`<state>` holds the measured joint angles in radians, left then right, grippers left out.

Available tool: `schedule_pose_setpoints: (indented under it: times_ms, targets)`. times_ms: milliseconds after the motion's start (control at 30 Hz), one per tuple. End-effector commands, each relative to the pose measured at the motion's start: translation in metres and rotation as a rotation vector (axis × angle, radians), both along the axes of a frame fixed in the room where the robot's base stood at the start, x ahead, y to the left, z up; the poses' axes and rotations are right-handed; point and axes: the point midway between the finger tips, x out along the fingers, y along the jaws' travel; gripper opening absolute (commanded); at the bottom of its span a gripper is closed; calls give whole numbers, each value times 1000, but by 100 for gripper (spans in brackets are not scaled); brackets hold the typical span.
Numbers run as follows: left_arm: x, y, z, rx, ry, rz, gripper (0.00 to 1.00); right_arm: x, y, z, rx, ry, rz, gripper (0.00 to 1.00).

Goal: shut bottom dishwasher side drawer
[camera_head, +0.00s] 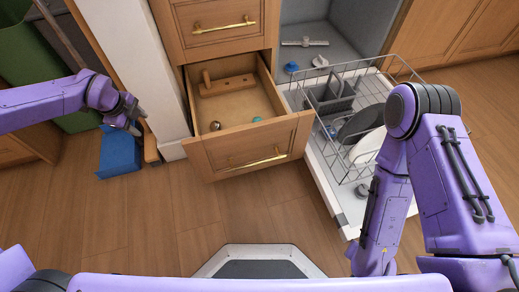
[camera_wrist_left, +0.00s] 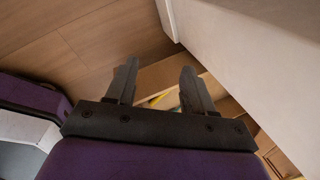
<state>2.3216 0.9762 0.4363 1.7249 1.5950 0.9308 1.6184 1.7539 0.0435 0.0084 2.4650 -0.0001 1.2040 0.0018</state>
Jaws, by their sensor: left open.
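The bottom drawer (camera_head: 250,152) beside the dishwasher is pulled out, with a brass handle (camera_head: 252,161) on its wooden front. Inside it are a wooden block piece (camera_head: 226,85) and small round items. My left gripper (camera_head: 137,122) is left of the drawer, beyond the white end panel (camera_head: 150,75), and not touching the drawer. In the left wrist view, its two fingers (camera_wrist_left: 160,88) are apart, with nothing held between them. My right arm stands over the right side, in front of the dishwasher; its gripper is not visible.
The dishwasher door (camera_head: 335,200) is down and its wire rack (camera_head: 330,105) with plates is out, right next to the drawer. A closed drawer (camera_head: 215,28) is above. The wooden floor (camera_head: 200,215) in front is clear.

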Motion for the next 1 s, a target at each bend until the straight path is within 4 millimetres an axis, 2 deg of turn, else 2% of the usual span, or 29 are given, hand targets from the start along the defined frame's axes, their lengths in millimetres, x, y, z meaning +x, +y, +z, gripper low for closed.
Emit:
schedule_pose_setpoints:
  times_ms: [33, 67, 133, 167, 233, 300, 367, 400, 467, 533, 600, 700, 833, 900, 1000]
  targets:
    - [-1, -1, -2, 10, 4, -13, 35, 0, 0, 0, 0, 0, 0, 43]
    - [-4, -3, -6, 31, 14, -43, 25, 0, 0, 0, 0, 0, 0, 43]
    - [-20, -12, -24, 146, 66, -207, 3, 0, 0, 1, 0, 0, 0, 43]
    - [-30, -18, -37, 220, 101, -323, 0, 0, 0, 2, 0, 0, 0, 43]
    - [-62, -30, -67, 429, 206, -680, 0, 0, 0, 4, 0, 0, 0, 43]
    - [-92, -45, -87, 633, 305, -1049, 0, 0, 0, 8, -1, -1, 0, 43]
    - [-107, -67, -87, 790, 344, -1260, 0, 1, 0, 13, -1, -1, 1, 43]
    - [-113, -89, -78, 897, 331, -1332, 0, 1, -1, 18, -1, -1, 1, 43]
    - [-117, -130, -56, 1034, 241, -1325, 0, 2, -1, 26, -3, -3, 2, 43]
    - [-126, -180, -27, 1127, 70, -1228, 0, 2, -2, 34, -4, -4, 2, 43]
    - [-143, -226, 0, 1145, -128, -1109, 0, 3, -2, 40, -5, -5, 3, 43]
    - [-172, -275, 30, 1080, -361, -961, 0, 4, -3, 46, -6, -5, 4, 43]
    - [-193, -301, 46, 989, -500, -852, 0, 4, -3, 48, -7, -6, 4, 43]
    - [-193, -304, 45, 972, -520, -830, 0, 4, -3, 45, -7, -6, 4, 43]
    - [-182, -300, 37, 974, -519, -825, 0, 4, -3, 39, -6, -5, 4, 43]
